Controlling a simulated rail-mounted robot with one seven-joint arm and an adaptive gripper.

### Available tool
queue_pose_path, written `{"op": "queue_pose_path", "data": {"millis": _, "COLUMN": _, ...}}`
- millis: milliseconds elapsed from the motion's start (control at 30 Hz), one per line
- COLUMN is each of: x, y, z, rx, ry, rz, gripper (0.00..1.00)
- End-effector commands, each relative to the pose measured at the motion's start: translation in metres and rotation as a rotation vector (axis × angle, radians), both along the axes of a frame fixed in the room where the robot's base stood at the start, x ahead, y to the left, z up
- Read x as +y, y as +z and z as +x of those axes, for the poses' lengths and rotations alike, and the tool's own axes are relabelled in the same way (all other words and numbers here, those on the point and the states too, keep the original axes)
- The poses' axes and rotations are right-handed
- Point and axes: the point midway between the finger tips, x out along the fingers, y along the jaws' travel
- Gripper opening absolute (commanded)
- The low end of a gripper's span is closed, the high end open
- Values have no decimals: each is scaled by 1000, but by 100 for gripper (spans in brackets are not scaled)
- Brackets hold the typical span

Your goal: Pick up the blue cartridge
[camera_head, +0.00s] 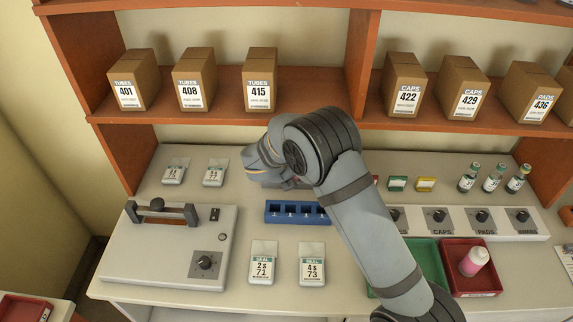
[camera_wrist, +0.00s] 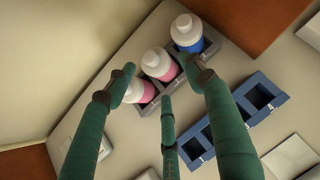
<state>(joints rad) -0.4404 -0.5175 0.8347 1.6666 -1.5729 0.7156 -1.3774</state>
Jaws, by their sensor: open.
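The blue cartridge (camera_wrist: 190,42), a blue body with a white top, stands in the far end slot of a grey rack (camera_wrist: 147,106) in the wrist view. Two pink cartridges (camera_wrist: 160,66) (camera_wrist: 139,91) stand in the same rack beside it. My gripper (camera_wrist: 160,78) is open, with three green fingers spread above the rack. The right finger passes close in front of the blue cartridge; I cannot tell whether they touch. Nothing is held. In the head view my arm hides the cartridges and fingertips.
An empty-slotted blue rack (camera_head: 297,212) sits in front of the gripper. A grey machine with a handle (camera_head: 170,248) stands at left. A red tray (camera_head: 490,290) at right holds a pink bottle (camera_head: 473,262). A shelf with boxes (camera_head: 194,80) overhangs the back.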

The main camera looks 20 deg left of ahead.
Motion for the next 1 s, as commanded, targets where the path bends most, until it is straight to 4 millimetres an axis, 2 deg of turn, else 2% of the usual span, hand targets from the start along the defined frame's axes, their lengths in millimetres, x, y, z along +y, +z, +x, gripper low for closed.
{"op": "queue_pose_path", "data": {"millis": 200, "x": 2, "y": 36, "z": -34, "rx": -3, "ry": 3, "rz": 3, "gripper": 53}}
{"op": "queue_pose_path", "data": {"millis": 400, "x": 1, "y": 57, "z": -55, "rx": -2, "ry": 2, "rz": 2, "gripper": 53}}
{"op": "queue_pose_path", "data": {"millis": 533, "x": 0, "y": 63, "z": -62, "rx": 0, "ry": 0, "rz": 0, "gripper": 60}}
{"op": "queue_pose_path", "data": {"millis": 1000, "x": 0, "y": 64, "z": -62, "rx": 0, "ry": -1, "rz": -1, "gripper": 60}}
